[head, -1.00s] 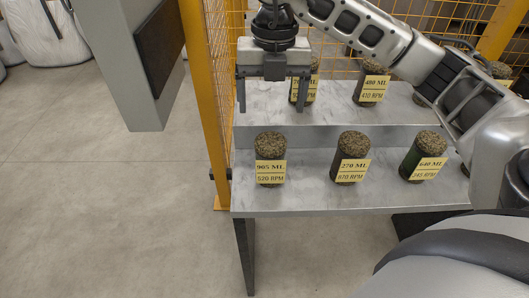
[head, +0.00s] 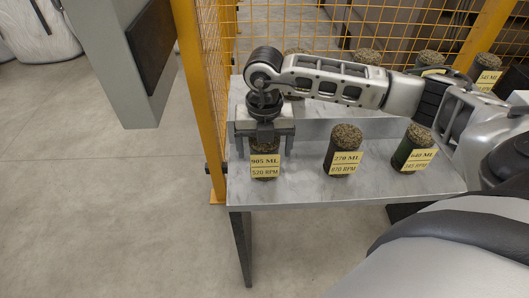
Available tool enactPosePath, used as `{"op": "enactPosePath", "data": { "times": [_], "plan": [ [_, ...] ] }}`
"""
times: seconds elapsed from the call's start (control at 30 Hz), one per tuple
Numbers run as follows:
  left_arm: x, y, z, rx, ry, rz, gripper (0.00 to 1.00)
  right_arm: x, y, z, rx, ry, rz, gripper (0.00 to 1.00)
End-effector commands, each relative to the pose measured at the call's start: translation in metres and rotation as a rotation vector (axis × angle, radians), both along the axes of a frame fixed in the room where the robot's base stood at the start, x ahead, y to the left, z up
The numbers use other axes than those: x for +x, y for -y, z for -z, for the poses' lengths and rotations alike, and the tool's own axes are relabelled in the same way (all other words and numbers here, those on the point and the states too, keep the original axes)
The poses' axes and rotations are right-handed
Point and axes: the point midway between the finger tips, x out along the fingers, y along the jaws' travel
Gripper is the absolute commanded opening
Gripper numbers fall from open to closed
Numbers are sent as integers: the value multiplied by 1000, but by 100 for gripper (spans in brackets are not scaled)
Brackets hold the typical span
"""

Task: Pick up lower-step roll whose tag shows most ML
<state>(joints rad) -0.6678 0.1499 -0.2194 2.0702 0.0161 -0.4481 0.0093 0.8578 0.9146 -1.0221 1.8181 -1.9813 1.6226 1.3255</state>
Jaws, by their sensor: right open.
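Three turf rolls stand upright on the lower step (head: 300,185). The left roll (head: 265,173) has a yellow tag reading 905 ML, 520 RPM. The middle roll (head: 345,139) reads 270 ML, 870 RPM. The right roll (head: 419,136) reads 640 ML, with its RPM line harder to read. My right gripper (head: 265,148) is open and points down over the left roll, its fingers on either side of the roll's top. The gripper hides the top of that roll. My left gripper is not in view.
More rolls stand on the upper step behind my right arm, including one tagged 545 ML (head: 487,80); some are partly hidden. A yellow post (head: 203,110) and mesh fence stand close left of the steps. Open floor (head: 90,200) lies left.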

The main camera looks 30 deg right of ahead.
Motion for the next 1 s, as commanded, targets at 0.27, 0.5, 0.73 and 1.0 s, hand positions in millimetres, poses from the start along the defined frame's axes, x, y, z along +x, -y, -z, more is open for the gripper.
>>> {"op": "enactPosePath", "data": {
  "times": [0.27, 0.5, 0.73, 1.0],
  "plan": [
    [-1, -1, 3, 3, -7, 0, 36, 0, 0, 14, 0, 0, -1, 84],
    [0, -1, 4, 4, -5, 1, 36, 0, 0, 13, 0, 0, -1, 45],
    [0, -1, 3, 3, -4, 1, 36, 1, 0, 13, 1, 3, -1, 24],
    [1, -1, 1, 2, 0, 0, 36, 1, 0, 4, 2, 5, -1, 24]
  ]
}}
